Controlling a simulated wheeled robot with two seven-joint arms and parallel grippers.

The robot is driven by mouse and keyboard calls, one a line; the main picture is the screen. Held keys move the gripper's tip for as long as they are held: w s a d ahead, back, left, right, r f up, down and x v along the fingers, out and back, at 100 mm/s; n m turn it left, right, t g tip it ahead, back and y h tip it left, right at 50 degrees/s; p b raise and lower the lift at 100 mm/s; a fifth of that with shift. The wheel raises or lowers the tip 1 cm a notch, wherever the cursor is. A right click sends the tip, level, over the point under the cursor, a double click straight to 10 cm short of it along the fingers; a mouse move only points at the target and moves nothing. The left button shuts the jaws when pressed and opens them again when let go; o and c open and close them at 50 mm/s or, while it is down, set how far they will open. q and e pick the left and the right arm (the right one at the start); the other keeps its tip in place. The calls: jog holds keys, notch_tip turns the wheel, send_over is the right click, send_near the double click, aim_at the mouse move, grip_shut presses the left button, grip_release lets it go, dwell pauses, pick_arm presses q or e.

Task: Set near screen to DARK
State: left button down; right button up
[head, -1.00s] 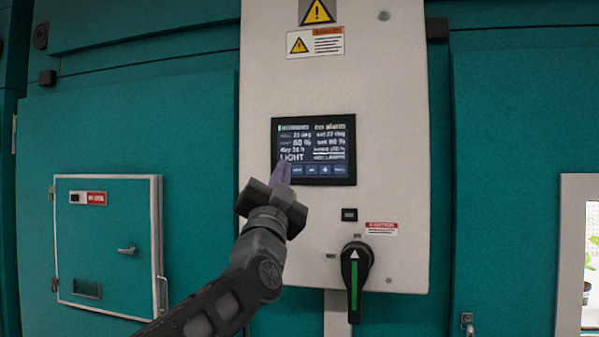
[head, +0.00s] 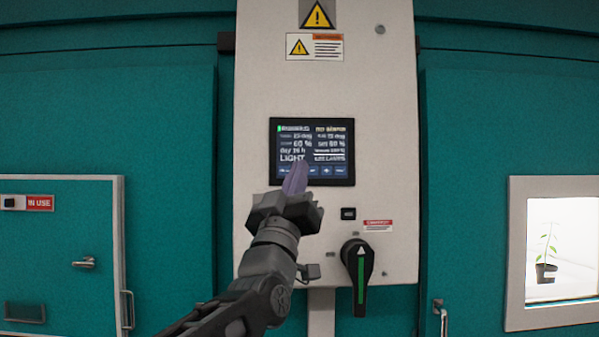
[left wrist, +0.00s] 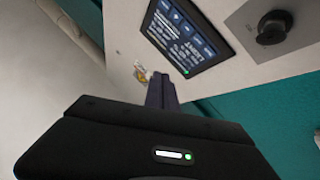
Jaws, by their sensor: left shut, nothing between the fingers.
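The near screen (head: 312,140) is a small dark display on a pale control panel, and it reads LIGHT at its lower left. A row of blue buttons runs along its bottom edge. My left gripper (head: 296,178) is shut and empty, with its purple fingertips in front of the screen's lower edge, over part of the button row. I cannot tell whether they touch. In the left wrist view the screen (left wrist: 182,32) appears tilted and upside down, beyond the shut fingers (left wrist: 160,92). My right gripper is not in view.
Below the screen, the pale panel (head: 395,150) carries a small black button (head: 348,213) and a black rotary handle (head: 357,265) with a green stripe. A teal door marked IN USE (head: 60,260) is at left. A lit window (head: 565,235) with a potted plant is at right.

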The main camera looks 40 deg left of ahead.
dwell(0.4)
pick_arm(q)
jog(key=shift+w, duration=0.15)
jog(key=p, duration=0.5)
send_near(312, 152)
jog(key=shift+w+a+r, duration=0.55)
jog(key=shift+a+r, duration=0.25)
jog(key=shift+a, duration=0.25)
jog(key=shift+w+a, duration=0.1)
dwell(1.0)
jog(key=shift+w+a, duration=0.15)
jog(key=shift+w, duration=0.1)
